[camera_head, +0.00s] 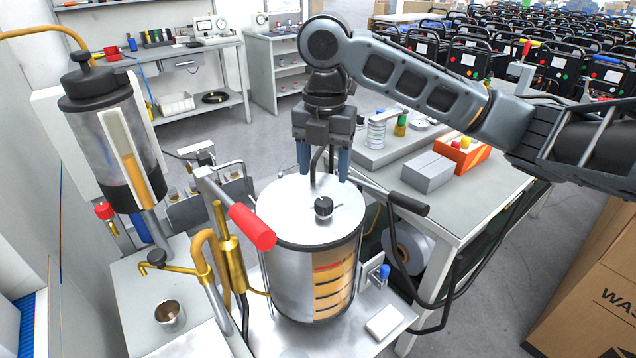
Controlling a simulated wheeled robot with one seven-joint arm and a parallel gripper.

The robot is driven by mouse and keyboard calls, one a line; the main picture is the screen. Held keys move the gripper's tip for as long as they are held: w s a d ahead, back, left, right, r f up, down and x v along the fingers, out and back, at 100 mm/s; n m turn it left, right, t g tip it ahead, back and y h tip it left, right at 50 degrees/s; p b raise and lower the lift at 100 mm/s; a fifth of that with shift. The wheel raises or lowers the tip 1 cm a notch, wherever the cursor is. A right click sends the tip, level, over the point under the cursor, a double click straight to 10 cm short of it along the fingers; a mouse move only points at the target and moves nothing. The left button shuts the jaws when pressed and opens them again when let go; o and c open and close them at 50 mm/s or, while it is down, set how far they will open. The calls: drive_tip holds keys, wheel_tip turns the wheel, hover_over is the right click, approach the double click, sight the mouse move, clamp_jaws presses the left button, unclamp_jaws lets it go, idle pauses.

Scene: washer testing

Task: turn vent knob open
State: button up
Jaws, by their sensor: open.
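A small black knob (323,207), which looks like the vent knob, stands on the round white lid (285,212) of a metal tank (290,275). My gripper (324,172) points down over the back part of the lid, with its two blue-grey fingers spread apart. It holds nothing. The knob shows in front of and below the fingertips, apart from them. The exact height of the fingertips over the lid is hard to tell. A dark curved piece shows between the fingers.
A lever with a red grip (252,227) reaches close to the lid's left edge. A black-ended handle (408,204) lies to its right. Brass pipes (230,262) stand left of the tank. A grey box (427,172) and orange box (461,153) sit on the bench behind.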

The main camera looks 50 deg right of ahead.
sight(324, 202)
wheel_tip(324, 202, down, 8)
drive_tip(key=shift+r+p, duration=0.2)
drive_tip(key=shift+p, duration=0.1)
drive_tip(key=c, duration=1.1)
